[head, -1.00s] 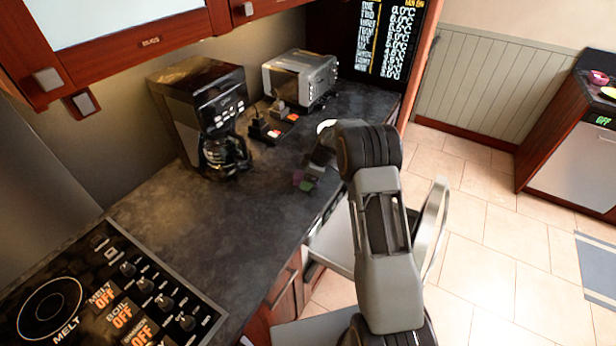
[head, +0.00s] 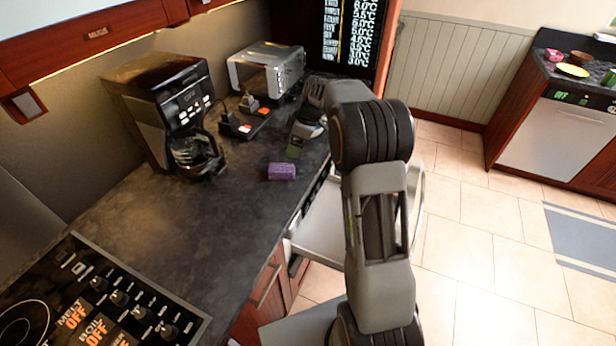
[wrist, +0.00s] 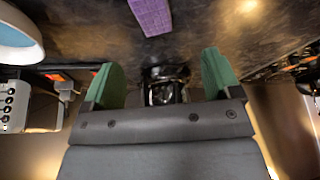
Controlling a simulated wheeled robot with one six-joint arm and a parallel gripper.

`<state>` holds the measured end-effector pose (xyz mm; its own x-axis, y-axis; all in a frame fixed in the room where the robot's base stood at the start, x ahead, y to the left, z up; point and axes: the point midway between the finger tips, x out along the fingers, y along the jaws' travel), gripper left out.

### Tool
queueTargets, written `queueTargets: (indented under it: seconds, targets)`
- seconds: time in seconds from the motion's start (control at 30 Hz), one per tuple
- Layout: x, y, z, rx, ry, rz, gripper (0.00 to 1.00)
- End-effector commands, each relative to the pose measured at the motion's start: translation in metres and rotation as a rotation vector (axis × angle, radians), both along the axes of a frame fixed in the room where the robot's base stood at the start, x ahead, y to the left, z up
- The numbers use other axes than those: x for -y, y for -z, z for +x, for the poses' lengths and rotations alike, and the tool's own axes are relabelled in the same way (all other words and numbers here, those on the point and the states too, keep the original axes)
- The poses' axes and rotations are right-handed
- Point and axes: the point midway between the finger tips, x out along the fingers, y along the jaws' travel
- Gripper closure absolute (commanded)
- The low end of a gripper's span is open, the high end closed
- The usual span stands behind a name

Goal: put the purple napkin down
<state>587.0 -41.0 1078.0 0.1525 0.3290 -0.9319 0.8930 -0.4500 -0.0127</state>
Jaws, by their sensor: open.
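The purple napkin (head: 282,171) lies as a small folded block on the dark counter (head: 225,215), near its front edge and in front of the coffee maker. In the wrist view the napkin (wrist: 151,15) is at the top, beyond the fingertips and apart from them. My gripper (head: 293,152) is just behind the napkin in the head view. Its two green fingers (wrist: 163,80) stand wide apart with nothing between them. My arm hides part of the counter edge.
A coffee maker (head: 150,105) and a toaster (head: 265,68) stand along the wall, with a dark socket block between them. An open drawer (head: 322,225) juts out below the counter. A stove (head: 85,305) is at the left. The counter around the napkin is clear.

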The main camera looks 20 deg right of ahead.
Motion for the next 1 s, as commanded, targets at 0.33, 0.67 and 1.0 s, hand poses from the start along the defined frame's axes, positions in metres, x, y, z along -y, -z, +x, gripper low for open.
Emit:
queueTargets:
  seconds: [0.33,0.67,1.0]
  targets:
    - [-0.03,-0.077,-0.116,-0.036,0.446,-0.067,0.17]
    - [-0.041,-0.086,-0.23,0.002,0.876,-0.046,0.17]
    - [-0.041,-0.071,-0.281,0.034,1.09,0.003,0.17]
